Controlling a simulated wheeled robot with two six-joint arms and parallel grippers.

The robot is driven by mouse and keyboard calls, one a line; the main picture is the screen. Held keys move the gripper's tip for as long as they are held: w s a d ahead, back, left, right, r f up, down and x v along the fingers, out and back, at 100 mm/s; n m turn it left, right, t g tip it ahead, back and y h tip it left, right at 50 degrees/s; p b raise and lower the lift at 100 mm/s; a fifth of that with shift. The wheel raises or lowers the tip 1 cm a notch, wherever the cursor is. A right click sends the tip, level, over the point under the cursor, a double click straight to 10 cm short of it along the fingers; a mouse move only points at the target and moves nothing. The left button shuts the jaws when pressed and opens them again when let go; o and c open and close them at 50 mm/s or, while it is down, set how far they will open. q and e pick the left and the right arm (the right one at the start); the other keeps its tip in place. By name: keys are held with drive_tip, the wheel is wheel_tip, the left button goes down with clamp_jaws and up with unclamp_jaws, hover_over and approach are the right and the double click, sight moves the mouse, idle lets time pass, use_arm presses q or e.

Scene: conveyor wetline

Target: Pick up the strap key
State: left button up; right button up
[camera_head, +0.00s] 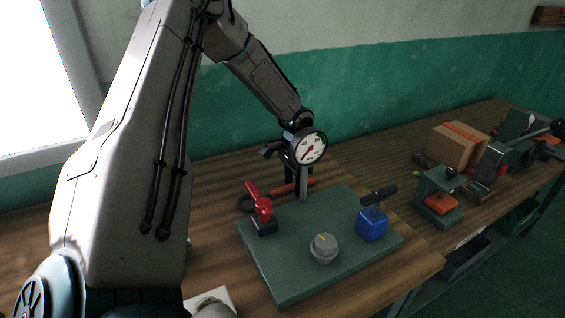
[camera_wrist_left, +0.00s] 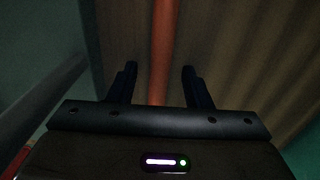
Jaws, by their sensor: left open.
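The strap key has an orange-red handle (camera_head: 288,188) and a dark loop (camera_head: 243,204). It lies on the wooden bench behind the green plate, partly hidden by the gauge post and the red-handled valve. My left gripper (camera_head: 290,178) points down at the handle, partly hidden behind the round gauge. In the left wrist view the open left gripper (camera_wrist_left: 158,84) has one finger on each side of the handle (camera_wrist_left: 161,45), with a gap at each side. I cannot tell how far the fingertips are above the bench.
The green plate (camera_head: 290,275) carries a white dial gauge (camera_head: 311,148) close to my left wrist, a red-handled valve (camera_head: 261,208), a grey knob (camera_head: 323,248) and a blue valve (camera_head: 373,223). A small green press (camera_head: 437,190) and a cardboard box (camera_head: 457,146) stand to the right.

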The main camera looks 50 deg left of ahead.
use_arm(q)
drive_tip(key=shift+c, duration=0.5)
clamp_jaws()
